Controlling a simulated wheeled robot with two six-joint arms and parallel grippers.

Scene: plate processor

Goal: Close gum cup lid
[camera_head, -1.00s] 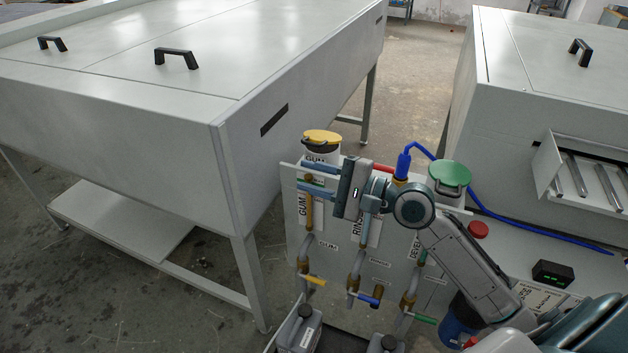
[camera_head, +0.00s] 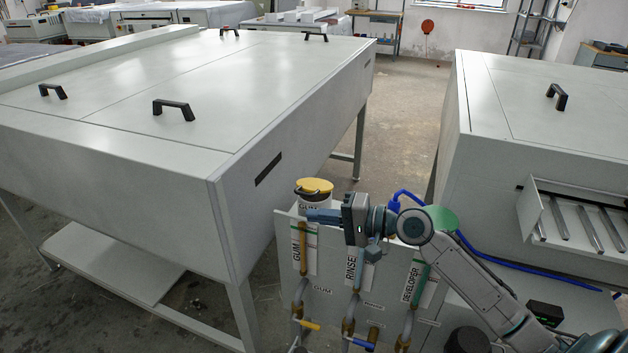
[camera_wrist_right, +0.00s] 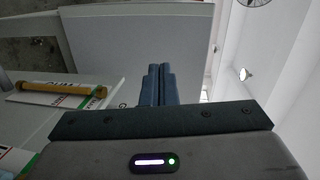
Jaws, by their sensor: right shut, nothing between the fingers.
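The shut blue fingers also show in the right wrist view (camera_wrist_right: 153,84). My left gripper is not in view.
A green lid (camera_head: 440,218) is partly behind my right arm. Below it, the white panel (camera_head: 337,292) carries brass valves and pipes with coloured handles. A large grey machine (camera_head: 200,160) stands at the left, another (camera_head: 500,140) at the right. Bare floor lies between them.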

